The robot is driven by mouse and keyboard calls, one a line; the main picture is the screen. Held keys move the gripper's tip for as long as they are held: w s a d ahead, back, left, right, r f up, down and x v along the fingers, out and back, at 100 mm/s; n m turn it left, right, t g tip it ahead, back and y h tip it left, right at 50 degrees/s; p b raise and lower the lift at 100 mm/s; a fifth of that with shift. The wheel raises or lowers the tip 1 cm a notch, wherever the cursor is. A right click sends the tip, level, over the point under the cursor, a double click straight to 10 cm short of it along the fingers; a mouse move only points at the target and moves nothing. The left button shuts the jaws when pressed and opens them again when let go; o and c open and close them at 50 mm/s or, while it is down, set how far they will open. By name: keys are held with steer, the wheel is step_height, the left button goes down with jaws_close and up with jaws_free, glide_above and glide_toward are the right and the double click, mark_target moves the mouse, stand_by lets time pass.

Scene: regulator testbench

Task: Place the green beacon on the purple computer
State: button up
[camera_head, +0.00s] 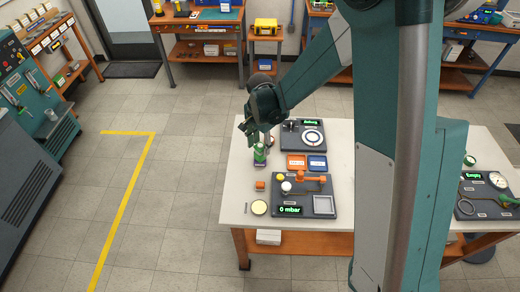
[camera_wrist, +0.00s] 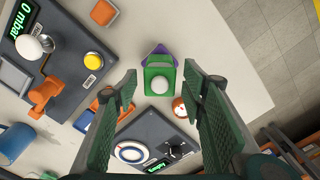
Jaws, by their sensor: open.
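The green beacon (camera_head: 260,153) stands near the left edge of the white table; in the wrist view it is a green block (camera_wrist: 152,73) with a white dome. The purple computer (camera_head: 260,163) is directly beneath it, and a purple corner (camera_wrist: 158,50) sticks out past the beacon in the wrist view. The beacon appears to rest on it, mostly hiding it; exact contact cannot be told. My gripper (camera_head: 258,134) is just above the beacon. In the wrist view my gripper (camera_wrist: 161,72) is open, one finger on each side of the beacon, with visible gaps.
A dark panel (camera_head: 290,185) with a "0 mbar" display, orange valve and yellow button stands in front. Another dark panel (camera_head: 303,137) with a white ring is behind. Orange (camera_head: 296,162) and blue (camera_head: 317,163) trays lie between. A small orange-white round item (camera_wrist: 180,107) is near one finger.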

steer(key=shift+r, duration=4.35)
steer(key=shift+d, duration=0.1)
steer(key=shift+s+d+r, duration=0.2)
steer(key=shift+d+r, duration=0.1)
steer(key=shift+r, duration=0.2)
steer(key=s+d+r+n+t, duration=0.5)
steer(key=s+d+r+n, duration=0.1)
steer(key=s+d+r, duration=1.15)
steer(key=s+d+n+t, duration=0.2)
steer(key=s+d+n, duration=0.1)
steer(key=s+d, duration=0.4)
steer(key=shift+s+d+r, duration=0.15)
steer(key=shift+s+r, duration=0.1)
steer(key=shift+s, duration=0.25)
